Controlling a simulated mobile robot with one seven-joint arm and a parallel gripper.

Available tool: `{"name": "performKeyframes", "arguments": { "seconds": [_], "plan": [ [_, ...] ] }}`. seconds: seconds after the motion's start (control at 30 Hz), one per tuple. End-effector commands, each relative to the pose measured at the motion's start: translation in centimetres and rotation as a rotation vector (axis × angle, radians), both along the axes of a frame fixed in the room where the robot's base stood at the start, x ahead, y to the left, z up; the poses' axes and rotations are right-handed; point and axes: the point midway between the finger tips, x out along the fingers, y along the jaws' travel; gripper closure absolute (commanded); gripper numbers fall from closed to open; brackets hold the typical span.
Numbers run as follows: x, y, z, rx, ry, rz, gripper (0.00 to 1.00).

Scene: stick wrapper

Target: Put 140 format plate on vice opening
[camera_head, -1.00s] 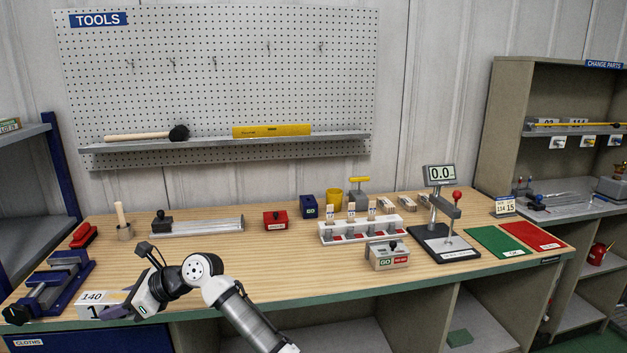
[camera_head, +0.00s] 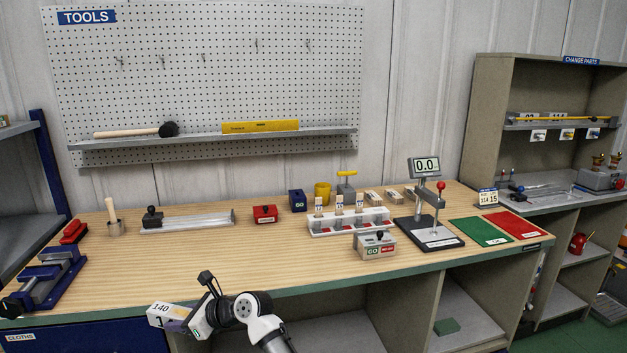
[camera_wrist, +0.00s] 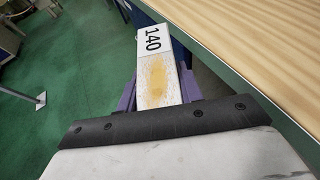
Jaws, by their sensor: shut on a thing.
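The 140 format plate (camera_head: 163,315) is a pale block with a white end marked "140". My gripper (camera_head: 186,321) is shut on it and holds it in front of the bench's front edge, right of the vice. In the wrist view the plate (camera_wrist: 157,77) sticks out between my purple fingers (camera_wrist: 158,95), with a yellowish stain on its face. The vice (camera_head: 45,276) is blue and grey and stands at the bench's left end. Its opening shows nothing in it, and the plate is apart from it.
The wooden bench top (camera_head: 190,257) is clear between the vice and the middle. A red brush-like thing (camera_head: 74,231) lies behind the vice. The bench's green front edge (camera_head: 290,290) is close to my arm.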

Motion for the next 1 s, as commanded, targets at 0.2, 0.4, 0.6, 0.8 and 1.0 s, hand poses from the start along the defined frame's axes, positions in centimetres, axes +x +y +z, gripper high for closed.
{"name": "performKeyframes", "arguments": {
  "seconds": [0.2, 0.4, 0.6, 0.8, 1.0],
  "plan": [
    [2.2, -7.8, -7.1, 0.008, 0.006, -0.249, 1.0],
    [2.5, -13.9, -12.8, 0.006, 0.007, -0.453, 1.0],
    [1.4, -19.2, -18.3, 0.006, 0.006, -0.65, 1.0],
    [-0.8, -24.0, -23.7, 0.005, 0.008, -0.848, 1.0],
    [-4.1, -27.7, -28.8, 0.005, 0.008, -1.039, 1.0]
  ]
}}
